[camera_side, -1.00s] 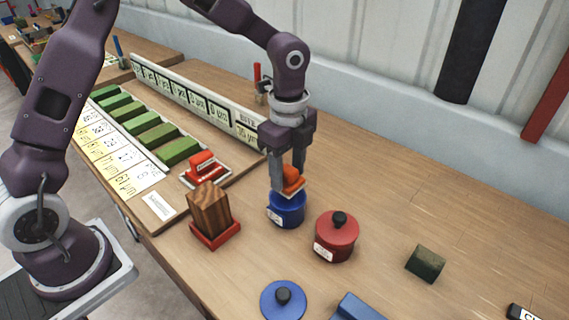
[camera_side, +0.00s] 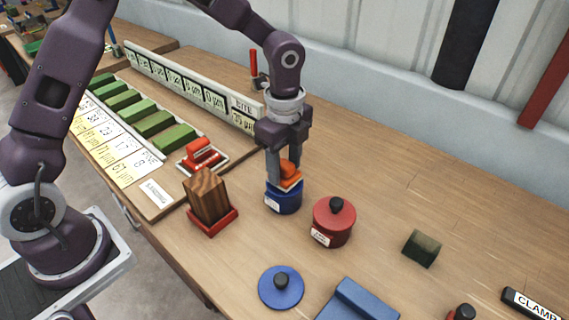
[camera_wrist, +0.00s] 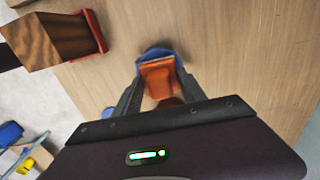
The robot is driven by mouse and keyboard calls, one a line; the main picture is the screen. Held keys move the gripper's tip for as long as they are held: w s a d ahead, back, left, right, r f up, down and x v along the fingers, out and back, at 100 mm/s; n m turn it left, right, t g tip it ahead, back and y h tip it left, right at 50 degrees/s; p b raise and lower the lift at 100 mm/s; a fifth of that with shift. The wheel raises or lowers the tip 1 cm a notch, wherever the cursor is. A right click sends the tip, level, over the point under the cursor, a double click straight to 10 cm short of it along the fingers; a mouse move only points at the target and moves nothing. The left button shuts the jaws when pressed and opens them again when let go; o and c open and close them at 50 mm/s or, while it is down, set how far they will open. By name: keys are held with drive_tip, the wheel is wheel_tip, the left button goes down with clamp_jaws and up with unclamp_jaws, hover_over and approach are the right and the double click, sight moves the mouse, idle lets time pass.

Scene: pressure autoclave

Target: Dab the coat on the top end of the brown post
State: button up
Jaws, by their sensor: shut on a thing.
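The brown wooden post (camera_side: 206,194) stands upright in a red square base (camera_side: 212,221), and it also shows at the upper left of the wrist view (camera_wrist: 48,40). My gripper (camera_side: 284,172) is shut on an orange-handled dabber (camera_side: 289,173) with a pale pad. It holds the dabber at the mouth of the open blue pot (camera_side: 284,198), right of the post. In the wrist view the orange handle (camera_wrist: 160,78) sits between my fingers, over the blue pot (camera_wrist: 157,54). I cannot see what is inside the pot. The post's top end shows bare wood grain.
A blue lid (camera_side: 281,287) lies in front of the blue pot. A lidded red pot (camera_side: 334,221) stands close to its right. A dark green block (camera_side: 421,248) is farther right. A red-handled tool (camera_side: 202,156) lies behind the post. Green blocks (camera_side: 154,124) line the rack at left.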

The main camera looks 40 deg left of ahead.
sight(285, 163)
drive_tip(key=shift+f, duration=0.6)
idle(1.1)
drive_tip(key=shift+r, duration=3.55)
